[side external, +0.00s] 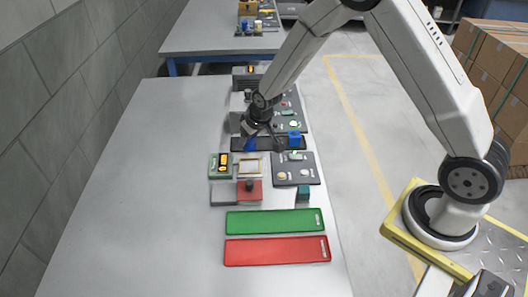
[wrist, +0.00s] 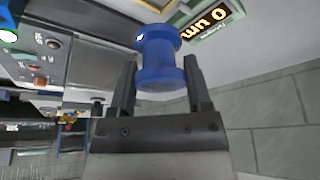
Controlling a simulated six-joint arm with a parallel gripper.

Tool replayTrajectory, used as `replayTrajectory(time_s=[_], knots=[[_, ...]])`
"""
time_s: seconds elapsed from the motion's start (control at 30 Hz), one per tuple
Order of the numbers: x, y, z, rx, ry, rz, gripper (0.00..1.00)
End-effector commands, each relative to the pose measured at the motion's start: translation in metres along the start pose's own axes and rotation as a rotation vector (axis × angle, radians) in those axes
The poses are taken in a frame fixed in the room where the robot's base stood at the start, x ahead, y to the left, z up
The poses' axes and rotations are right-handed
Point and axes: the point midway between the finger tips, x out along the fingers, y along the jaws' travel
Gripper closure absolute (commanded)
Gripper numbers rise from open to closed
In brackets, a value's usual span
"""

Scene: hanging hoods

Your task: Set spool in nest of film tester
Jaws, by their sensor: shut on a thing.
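A blue flanged spool (wrist: 158,55) is between the two dark fingers of my gripper (wrist: 158,85) in the wrist view. In the side view my gripper (side external: 251,137) points down over the left part of a dark tray (side external: 268,146), with the blue spool (side external: 250,145) below it. I cannot tell the spool's clearance above the tray. A green-cased amber display (side external: 220,164) stands just in front; a display reading in µm (wrist: 212,18) shows in the wrist view. Which unit is the film tester, and its nest, I cannot tell for certain.
Another blue piece (side external: 294,137) is at the tray's right end. A grey control panel (side external: 295,169), a red block (side external: 249,190) and a small teal block (side external: 303,193) are nearer. Green (side external: 270,221) and red (side external: 276,250) mats lie in front. The table's left side is clear.

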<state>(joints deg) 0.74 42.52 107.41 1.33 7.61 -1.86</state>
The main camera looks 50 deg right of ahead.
Motion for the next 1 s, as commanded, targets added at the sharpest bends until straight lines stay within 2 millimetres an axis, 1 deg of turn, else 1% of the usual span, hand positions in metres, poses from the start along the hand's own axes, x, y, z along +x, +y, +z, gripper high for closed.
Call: replayTrajectory(time_s=[0.1, 0.33, 0.53, 1.0], knots=[[0.003, -0.003, -0.001, 0.001, 0.001, 0.000, 1.00], [0.004, -0.003, -0.001, 0.001, 0.002, 0.000, 1.00], [0.009, -0.003, 0.001, 0.001, 0.002, 0.000, 1.00], [0.037, -0.002, 0.013, 0.001, 0.000, -0.001, 1.00]])
